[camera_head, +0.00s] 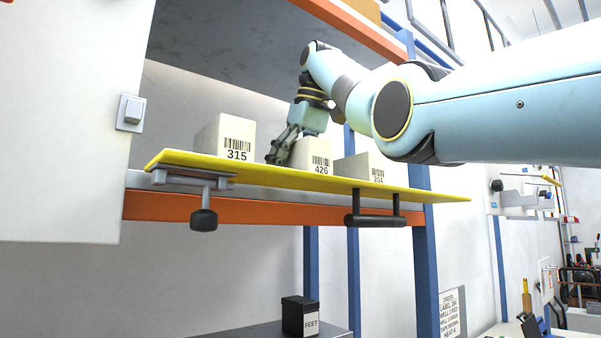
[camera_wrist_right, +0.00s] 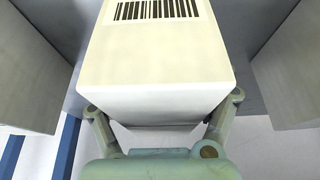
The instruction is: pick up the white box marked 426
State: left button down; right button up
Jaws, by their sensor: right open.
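The white box marked 426 (camera_head: 318,150) stands upright on a yellow shelf board (camera_head: 215,166), between two other white boxes. My right gripper (camera_head: 281,154) reaches down from above and behind, with a finger at the left side of box 426. In the right wrist view, box 426 (camera_wrist_right: 155,60) fills the middle with its barcode at the top. The fingers of the right gripper (camera_wrist_right: 163,107) are open, one on each side of the box. Whether they touch it I cannot tell. The number is out of that view. My left gripper is not in view.
Box 315 (camera_head: 228,137) stands to the left and box 204 (camera_head: 362,168) to the right on the same board. An orange beam (camera_head: 262,210) and blue uprights (camera_head: 425,255) frame the rack. A black FEET box (camera_head: 299,316) sits below.

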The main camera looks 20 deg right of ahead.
jog(key=shift+c, duration=0.2)
jog(key=c, duration=1.5)
jog(key=shift+o, duration=0.2)
